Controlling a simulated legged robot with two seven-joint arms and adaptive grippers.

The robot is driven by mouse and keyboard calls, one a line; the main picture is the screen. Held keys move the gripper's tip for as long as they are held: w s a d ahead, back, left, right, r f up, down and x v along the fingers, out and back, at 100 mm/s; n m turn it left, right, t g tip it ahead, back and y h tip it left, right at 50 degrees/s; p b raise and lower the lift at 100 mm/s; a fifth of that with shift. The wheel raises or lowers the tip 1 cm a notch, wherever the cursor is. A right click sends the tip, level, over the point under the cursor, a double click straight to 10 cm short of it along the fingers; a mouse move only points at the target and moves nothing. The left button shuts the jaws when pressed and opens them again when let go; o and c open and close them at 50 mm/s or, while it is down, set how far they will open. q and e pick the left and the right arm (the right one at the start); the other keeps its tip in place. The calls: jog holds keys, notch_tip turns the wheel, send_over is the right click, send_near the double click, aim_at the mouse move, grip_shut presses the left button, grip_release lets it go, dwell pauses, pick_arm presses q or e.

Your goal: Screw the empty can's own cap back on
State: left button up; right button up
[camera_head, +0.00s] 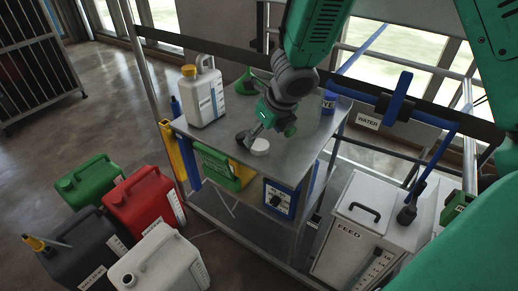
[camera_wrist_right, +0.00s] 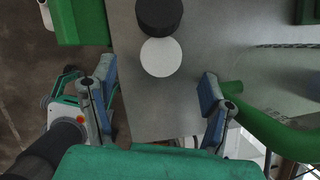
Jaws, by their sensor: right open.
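A white round cap (camera_head: 260,147) lies on the grey trolley top (camera_head: 312,128), near its front edge. It also shows in the right wrist view (camera_wrist_right: 161,57), against a black round piece (camera_wrist_right: 159,16). My right gripper (camera_head: 272,122) is just above and beside the white cap. Its blue-padded fingers (camera_wrist_right: 160,85) are apart with nothing between them; the cap lies beyond their tips. A white can (camera_head: 206,98) with a yellow cap (camera_head: 189,71) stands upright on the trolley. Green, red, black and white cans stand on the floor; I cannot tell which can is empty.
Floor cans: green (camera_head: 88,186), red (camera_head: 145,201), black (camera_head: 82,245), white (camera_head: 160,262). A green-yellow box (camera_head: 222,168) hangs at the trolley front. A FEED bin (camera_head: 362,238) stands right. Open floor lies left.

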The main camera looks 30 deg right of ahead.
aim_at(260, 144)
jog(key=b+x, duration=0.2)
jog(key=x, duration=0.3)
jog(key=shift+w+d+f+b, duration=0.1)
jog(key=shift+d+f+b, duration=0.1)
jog(key=shift+b, duration=0.15)
jog(key=shift+r, duration=0.15)
jog(key=c, duration=0.9)
